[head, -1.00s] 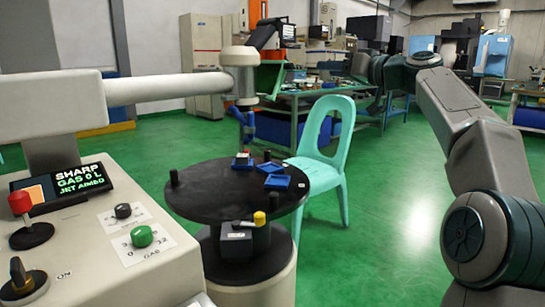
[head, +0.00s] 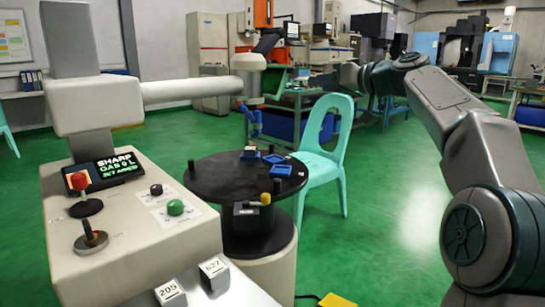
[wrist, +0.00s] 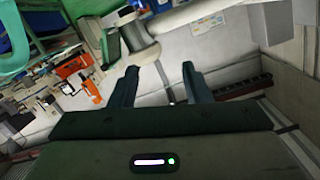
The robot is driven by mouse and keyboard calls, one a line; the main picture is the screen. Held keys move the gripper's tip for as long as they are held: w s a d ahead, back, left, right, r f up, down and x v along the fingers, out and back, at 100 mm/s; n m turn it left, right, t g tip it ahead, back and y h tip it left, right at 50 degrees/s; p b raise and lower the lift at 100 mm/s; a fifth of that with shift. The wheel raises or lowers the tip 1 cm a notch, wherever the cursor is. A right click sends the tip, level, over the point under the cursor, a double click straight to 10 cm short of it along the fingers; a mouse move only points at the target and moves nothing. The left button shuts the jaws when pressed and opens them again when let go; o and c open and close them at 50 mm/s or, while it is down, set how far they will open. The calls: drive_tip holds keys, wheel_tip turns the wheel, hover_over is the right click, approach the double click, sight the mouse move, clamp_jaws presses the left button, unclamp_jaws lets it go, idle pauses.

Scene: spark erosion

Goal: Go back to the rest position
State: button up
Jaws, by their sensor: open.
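My gripper (wrist: 158,88) shows in the wrist view with its two fingers apart and nothing between them. The wrist view is tilted and looks out over the room. In the head view my arm stands bent at the right, and its far end is folded away, so the fingers cannot be made out there.
A beige machine with a control panel (head: 130,222) and a white horizontal arm (head: 190,88) fills the left. A round black table (head: 225,190) holds small blue trays (head: 280,170). A turquoise chair (head: 328,140) stands beside it. Green floor (head: 385,215) is clear between chair and my arm.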

drive_tip(key=s+a+f+m+g+h+p, duration=0.2)
drive_tip(key=s+a+g+h+p, duration=0.3)
drive_tip(key=s+p, duration=0.8)
drive_tip(key=s+d+f+m+g+h+p, duration=0.1)
drive_tip(key=s+d+g+h+p, duration=0.1)
drive_tip(key=s+p, duration=0.9)
drive_tip(key=s+d+f+m+g+h+p, duration=0.1)
drive_tip(key=s+d+h+p, duration=0.3)
drive_tip(key=s+p, duration=0.7)
drive_tip(key=s+d+m+g, duration=0.1)
drive_tip(key=s, duration=0.2)
